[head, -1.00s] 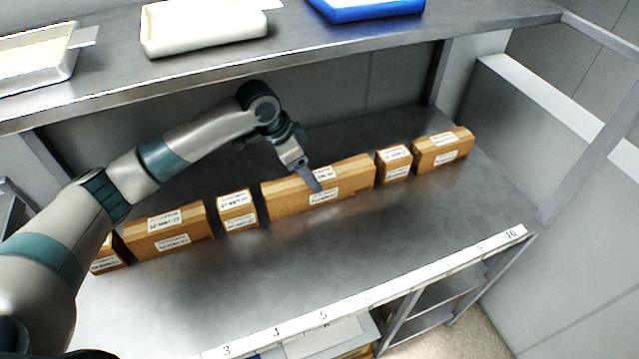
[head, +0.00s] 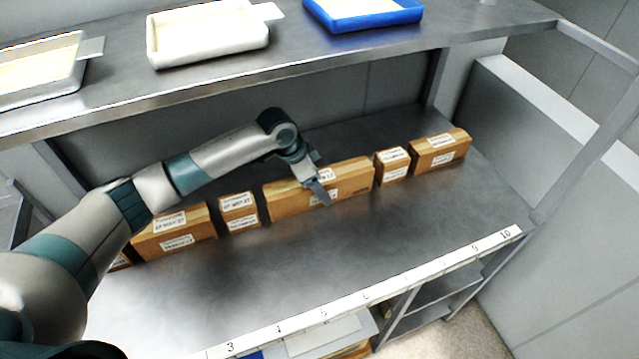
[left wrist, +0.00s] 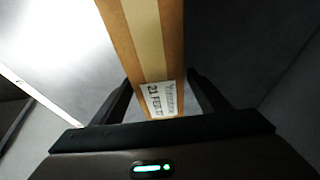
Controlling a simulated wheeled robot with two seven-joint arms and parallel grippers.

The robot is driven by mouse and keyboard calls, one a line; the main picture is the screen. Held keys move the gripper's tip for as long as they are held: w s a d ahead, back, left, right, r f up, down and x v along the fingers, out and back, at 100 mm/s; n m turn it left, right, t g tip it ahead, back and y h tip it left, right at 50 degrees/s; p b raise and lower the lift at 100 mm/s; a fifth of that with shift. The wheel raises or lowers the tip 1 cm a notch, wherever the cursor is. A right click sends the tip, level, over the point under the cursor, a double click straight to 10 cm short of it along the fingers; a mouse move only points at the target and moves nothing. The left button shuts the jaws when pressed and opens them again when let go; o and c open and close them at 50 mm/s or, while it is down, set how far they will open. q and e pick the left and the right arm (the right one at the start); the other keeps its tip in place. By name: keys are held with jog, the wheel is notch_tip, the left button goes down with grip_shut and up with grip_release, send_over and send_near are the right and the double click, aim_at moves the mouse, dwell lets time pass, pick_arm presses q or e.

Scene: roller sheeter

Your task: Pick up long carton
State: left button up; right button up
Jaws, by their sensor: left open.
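The long carton (head: 350,183) is a brown box with white labels, lying on the metal shelf in the middle of a row of cartons. My left gripper (head: 318,187) is over its middle, with one finger visible in front of the carton's near face. In the left wrist view the carton (left wrist: 146,40) runs between the two spread fingers of the left gripper (left wrist: 155,105), with a label near the palm. The gripper is open around the carton; whether a finger touches it I cannot tell. My right gripper is not in view.
A small carton (head: 239,211) and a medium carton (head: 176,234) stand left of the long one. Another small carton (head: 391,167) and a medium carton (head: 440,152) stand right. An upper shelf (head: 290,62) with trays overhangs behind. The shelf front is clear.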

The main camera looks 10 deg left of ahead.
pick_arm(q)
jog(key=shift+w+d+f, duration=0.15)
jog(key=shift+d+f, duration=0.05)
jog(key=shift+f, duration=0.5)
jog(key=shift+c, duration=0.6)
jog(key=shift+r, duration=0.1)
jog(key=c, duration=1.4)
notch_tip(320, 180, up, 9)
jog(key=b, duration=0.3)
jog(key=shift+r, duration=0.5)
